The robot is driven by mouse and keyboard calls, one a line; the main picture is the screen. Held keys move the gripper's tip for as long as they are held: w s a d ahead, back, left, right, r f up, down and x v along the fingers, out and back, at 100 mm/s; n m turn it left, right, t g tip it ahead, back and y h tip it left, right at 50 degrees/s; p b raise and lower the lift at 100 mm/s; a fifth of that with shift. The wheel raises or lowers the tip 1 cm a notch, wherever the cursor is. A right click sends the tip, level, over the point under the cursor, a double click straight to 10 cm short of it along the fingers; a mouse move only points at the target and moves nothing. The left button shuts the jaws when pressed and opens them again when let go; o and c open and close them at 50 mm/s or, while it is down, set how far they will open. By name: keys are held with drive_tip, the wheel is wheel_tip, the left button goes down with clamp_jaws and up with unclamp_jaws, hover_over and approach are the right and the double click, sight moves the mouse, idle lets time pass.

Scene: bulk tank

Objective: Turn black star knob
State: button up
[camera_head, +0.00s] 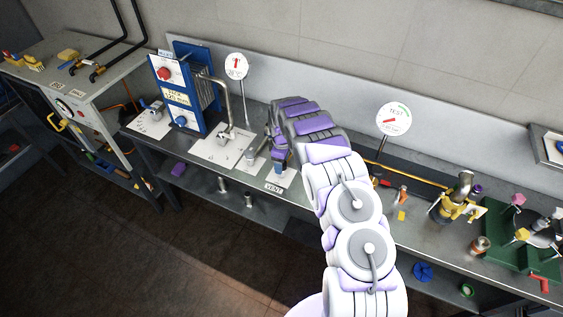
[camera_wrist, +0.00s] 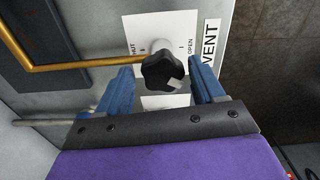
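The black star knob (camera_wrist: 163,72) shows in the wrist view on a white plate (camera_wrist: 187,24) marked with "OPEN" and a partly hidden word ending in "UT". A "VENT" label (camera_wrist: 210,42) is beside the plate. My gripper (camera_wrist: 162,83) is open, with one blue finger on each side of the knob. Gaps show between the knob and both fingers, so it is not gripped. In the head view my gripper (camera_head: 279,158) is over the bench above the "VENT" label (camera_head: 273,187), and my arm hides the knob there.
A brass pipe (camera_wrist: 75,66) runs to the knob's base from the left. The blue plate unit (camera_head: 185,92) and a curved metal pipe (camera_head: 222,97) stand left of my gripper. A "TEST" gauge (camera_head: 394,119) stands right. Dark floor lies in front of the bench (camera_head: 190,179).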

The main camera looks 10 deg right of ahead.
wheel_tip(320, 180, up, 17)
drive_tip(key=shift+r, duration=0.15)
idle(0.6)
drive_tip(key=shift+s, duration=0.1)
idle(0.3)
drive_tip(key=s+d+r+m+b, duration=0.1)
drive_tip(key=s+r+m+b, duration=0.4)
drive_tip(key=s, duration=0.7)
drive_tip(key=s+d+r+m, duration=0.2)
drive_tip(key=s+r, duration=0.4)
drive_tip(key=s, duration=0.5)
drive_tip(key=s+a+f+m+b, duration=0.1)
drive_tip(key=s, duration=0.8)
drive_tip(key=s+a+f+m+g+b, duration=0.1)
drive_tip(key=s+f+m+b, duration=0.1)
drive_tip(key=s, duration=0.8)
drive_tip(key=s+a+f+m+b, duration=0.1)
drive_tip(key=s+m, duration=0.1)
drive_tip(key=s, duration=0.8)
drive_tip(key=shift+s+f+g, duration=0.1)
drive_tip(key=shift+f+g, duration=0.15)
drive_tip(key=shift+g, duration=0.15)
